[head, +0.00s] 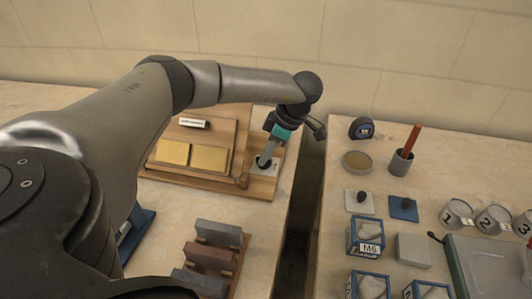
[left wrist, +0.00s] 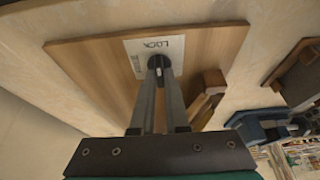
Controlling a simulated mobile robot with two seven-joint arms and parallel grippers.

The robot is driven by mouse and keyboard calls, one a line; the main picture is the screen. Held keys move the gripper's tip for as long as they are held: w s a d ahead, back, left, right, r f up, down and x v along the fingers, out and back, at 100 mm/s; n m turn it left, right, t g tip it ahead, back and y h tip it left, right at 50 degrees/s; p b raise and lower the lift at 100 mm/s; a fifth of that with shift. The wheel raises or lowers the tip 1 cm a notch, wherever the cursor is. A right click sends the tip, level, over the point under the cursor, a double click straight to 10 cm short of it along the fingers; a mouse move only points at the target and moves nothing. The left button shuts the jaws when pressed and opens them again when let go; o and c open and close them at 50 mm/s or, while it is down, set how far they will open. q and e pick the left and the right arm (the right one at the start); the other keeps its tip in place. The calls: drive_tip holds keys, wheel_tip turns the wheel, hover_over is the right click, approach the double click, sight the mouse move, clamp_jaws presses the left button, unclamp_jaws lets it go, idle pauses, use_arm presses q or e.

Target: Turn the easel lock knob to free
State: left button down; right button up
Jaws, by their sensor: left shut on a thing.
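The easel lock knob (left wrist: 159,61) is a small dark round knob on a white plate marked LOCK (left wrist: 137,58), on a wooden board (left wrist: 210,45). My left gripper (head: 264,163) reaches down to the right end of the easel base in the head view. In the left wrist view its two grey fingers (left wrist: 160,68) are shut on the knob, one on each side. The fingers hide part of the knob, and I cannot read its setting. My right gripper is not in view.
A gap (head: 306,200) separates the two tables. The right table holds a tape measure (head: 361,128), a grey cup with a red-brown stick (head: 399,162), numbered cups (head: 457,214) and blue boxes (head: 366,238). Several coloured blocks (head: 212,256) lie in front of the easel.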

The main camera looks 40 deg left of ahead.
use_arm(q)
drive_tip(key=shift+n, duration=0.3)
drive_tip(key=shift+w+n+g+h+p, duration=0.1)
drive_tip(key=shift+n+g+h+p, duration=0.35)
drive_tip(key=shift+n, duration=0.45)
drive_tip(key=n+h, duration=0.1)
drive_tip(key=n, duration=0.2)
drive_tip(key=shift+n+g+p, duration=0.3)
drive_tip(key=shift+g+p, duration=0.05)
drive_tip(key=shift+p, duration=0.05)
drive_tip(key=n, duration=0.2)
drive_tip(key=n+h, duration=0.1)
drive_tip(key=n, duration=0.1)
drive_tip(key=shift+w+a+n+g+h, duration=0.1)
drive_tip(key=shift+a+n+g+h, duration=0.05)
drive_tip(key=shift+n+g+h, duration=0.15)
drive_tip(key=n, duration=0.2)
drive_tip(key=n+h, duration=0.1)
drive_tip(key=n, duration=0.1)
drive_tip(key=shift+a+h, duration=0.15)
drive_tip(key=shift+h, duration=0.1)
drive_tip(key=shift+n, duration=0.3)
drive_tip(key=shift+r, duration=0.1)
drive_tip(key=c, duration=0.9)
unclamp_jaws()
